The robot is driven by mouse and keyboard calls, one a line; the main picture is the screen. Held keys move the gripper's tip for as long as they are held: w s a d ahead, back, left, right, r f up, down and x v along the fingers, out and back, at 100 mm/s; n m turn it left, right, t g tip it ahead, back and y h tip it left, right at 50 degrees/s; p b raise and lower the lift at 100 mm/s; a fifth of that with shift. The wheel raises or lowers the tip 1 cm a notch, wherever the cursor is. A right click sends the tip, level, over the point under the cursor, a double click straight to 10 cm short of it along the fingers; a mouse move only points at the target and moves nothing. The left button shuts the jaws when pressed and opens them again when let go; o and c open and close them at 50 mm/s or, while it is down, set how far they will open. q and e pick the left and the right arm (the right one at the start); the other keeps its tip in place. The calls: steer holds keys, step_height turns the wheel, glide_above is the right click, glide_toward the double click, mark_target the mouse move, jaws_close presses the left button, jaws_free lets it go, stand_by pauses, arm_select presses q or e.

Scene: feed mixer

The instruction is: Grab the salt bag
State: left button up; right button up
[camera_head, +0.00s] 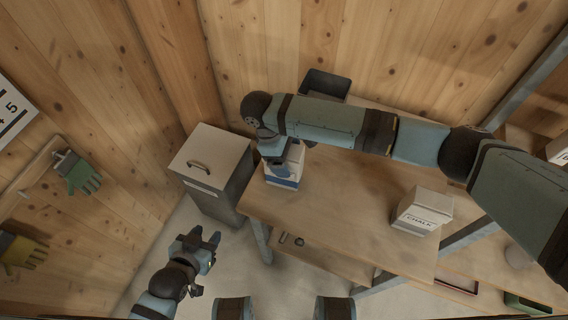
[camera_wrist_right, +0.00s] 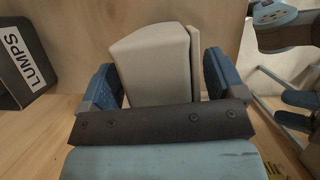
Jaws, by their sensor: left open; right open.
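A white bag with a blue lower band (camera_head: 285,174), apparently the salt bag, stands at the left end of the wooden table; its label cannot be read. My right gripper (camera_head: 274,150) is at this bag, partly covering it in the head view. In the right wrist view the pale bag (camera_wrist_right: 155,68) stands upright between the two blue fingers of the right gripper (camera_wrist_right: 158,82). The fingers are open, one on each side; whether either touches it I cannot tell. My left gripper (camera_head: 206,240) is open and empty, low over the floor left of the table.
A box marked CHALK (camera_head: 422,210) stands on the table (camera_head: 345,205) to the right. A dark bin (camera_head: 326,84) is at the back by the wall; a LUMPS bin (camera_wrist_right: 22,62) shows in the wrist view. A grey lidded bin (camera_head: 213,170) stands left of the table.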

jaws_close()
stand_by(0.3)
